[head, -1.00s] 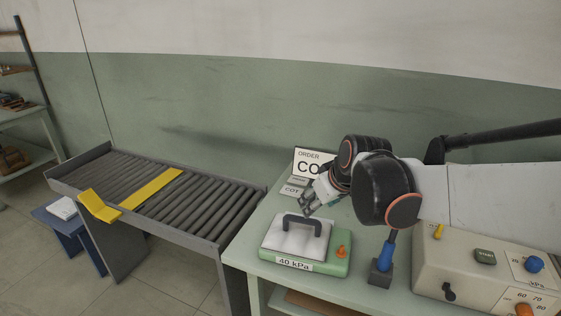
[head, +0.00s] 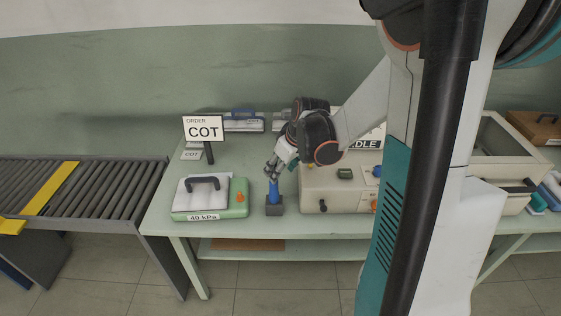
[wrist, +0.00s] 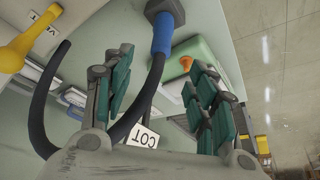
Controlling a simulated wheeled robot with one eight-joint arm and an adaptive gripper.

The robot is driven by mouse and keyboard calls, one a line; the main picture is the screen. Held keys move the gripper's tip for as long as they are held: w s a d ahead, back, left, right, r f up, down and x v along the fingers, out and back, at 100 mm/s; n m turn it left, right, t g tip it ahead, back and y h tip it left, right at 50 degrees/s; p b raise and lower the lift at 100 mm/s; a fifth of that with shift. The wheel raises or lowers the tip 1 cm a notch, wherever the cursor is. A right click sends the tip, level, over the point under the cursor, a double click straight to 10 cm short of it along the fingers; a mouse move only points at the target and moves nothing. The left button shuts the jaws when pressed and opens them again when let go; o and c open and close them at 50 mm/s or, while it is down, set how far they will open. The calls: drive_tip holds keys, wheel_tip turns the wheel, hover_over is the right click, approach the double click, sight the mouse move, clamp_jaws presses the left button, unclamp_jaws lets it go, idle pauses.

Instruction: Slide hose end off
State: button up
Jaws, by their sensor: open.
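The blue hose end (head: 274,191) stands upright in a dark grey block (head: 274,208) on the bench, between the case and the beige box. In the wrist view the blue hose end (wrist: 163,34) meets the dark block (wrist: 166,10) at the top, and a black hose (wrist: 143,100) runs from it down between my fingers. My gripper (head: 272,170) is just above the hose end. In the wrist view my gripper (wrist: 157,90) is open, its fingers on either side of the black hose. I cannot tell whether either finger touches it.
A green case (head: 240,197) marked 40 kPa with an orange fitting (head: 240,197) sits left of the block. The beige control box (head: 315,190) stands close on the right. An ORDER COT sign (head: 203,128) stands behind. A roller conveyor (head: 95,190) is at the left.

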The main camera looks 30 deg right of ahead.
sight(271, 186)
drive_tip(key=b+x, duration=0.3)
drive_tip(key=x, duration=0.9)
drive_tip(key=shift+a+f+b, duration=0.1)
drive_tip(key=shift+f+b, duration=0.25)
drive_tip(key=shift+b, duration=0.05)
drive_tip(key=c, duration=1.2)
